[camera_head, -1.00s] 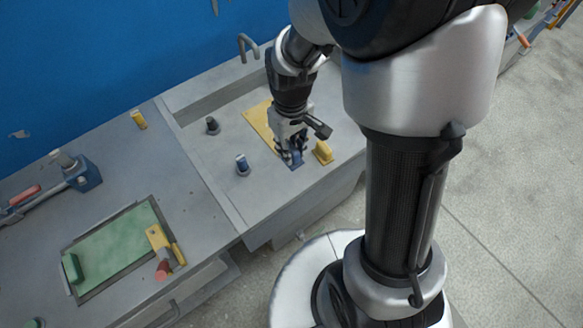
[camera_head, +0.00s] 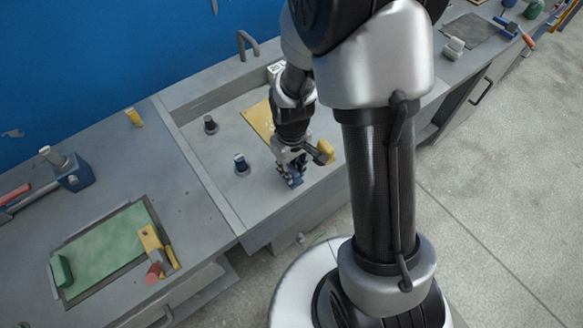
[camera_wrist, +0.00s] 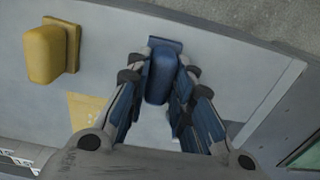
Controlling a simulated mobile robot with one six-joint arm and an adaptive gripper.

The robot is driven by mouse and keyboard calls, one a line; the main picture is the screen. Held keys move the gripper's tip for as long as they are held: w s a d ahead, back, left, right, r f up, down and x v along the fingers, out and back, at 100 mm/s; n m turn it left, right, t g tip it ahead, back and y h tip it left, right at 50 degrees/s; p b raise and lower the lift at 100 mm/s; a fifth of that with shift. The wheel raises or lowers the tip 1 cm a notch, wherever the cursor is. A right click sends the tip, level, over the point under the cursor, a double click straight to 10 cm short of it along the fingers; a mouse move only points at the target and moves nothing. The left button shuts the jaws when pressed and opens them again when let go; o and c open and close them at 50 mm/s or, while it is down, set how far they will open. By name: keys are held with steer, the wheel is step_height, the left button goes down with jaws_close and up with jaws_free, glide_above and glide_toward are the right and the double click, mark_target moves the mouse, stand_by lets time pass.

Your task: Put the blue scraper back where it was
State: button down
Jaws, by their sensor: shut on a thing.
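My gripper (camera_head: 291,176) points down over the front part of the recessed grey worktop, and in the wrist view (camera_wrist: 160,85) its fingers are closed on both sides of a blue block-like handle. This is the blue scraper (camera_wrist: 162,72), with a wider blue plate at its far end, near the worktop's edge. In the head view the scraper is mostly hidden by the fingers. A yellow scraper-like tool (camera_wrist: 50,52) lies to its left in the wrist view and beside my gripper in the head view (camera_head: 325,150). I cannot tell whether the blue scraper touches the surface.
A yellow sheet (camera_head: 258,118) lies behind my gripper. Two dark knobs, one blue-topped (camera_head: 241,163) and one black (camera_head: 210,124), stand left of it. A green panel in a frame (camera_head: 105,243) lies on the left bench. The worktop between is clear.

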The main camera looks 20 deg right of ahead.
steer(key=shift+f, duration=0.15)
steer(key=c, duration=1.4)
jaws_free()
step_height(320, 180, up, 12)
steer(key=p, duration=0.4)
step_height(320, 180, up, 12)
steer(key=m+t, duration=0.2)
glide_above(291, 168)
steer(key=s, duration=0.5)
steer(key=s+r+t, duration=0.1)
steer(key=s+r, duration=0.1)
steer(key=s, duration=0.1)
steer(key=s+r+m, duration=0.1)
steer(key=s+r, duration=0.1)
steer(key=s, duration=0.1)
steer(key=s+r+t, duration=0.1)
steer(key=s+r, duration=0.1)
steer(key=s, duration=0.2)
steer(key=shift+s+r+m+t, duration=0.1)
steer(key=shift+r+m+t, duration=0.2)
steer(key=shift+r, duration=0.05)
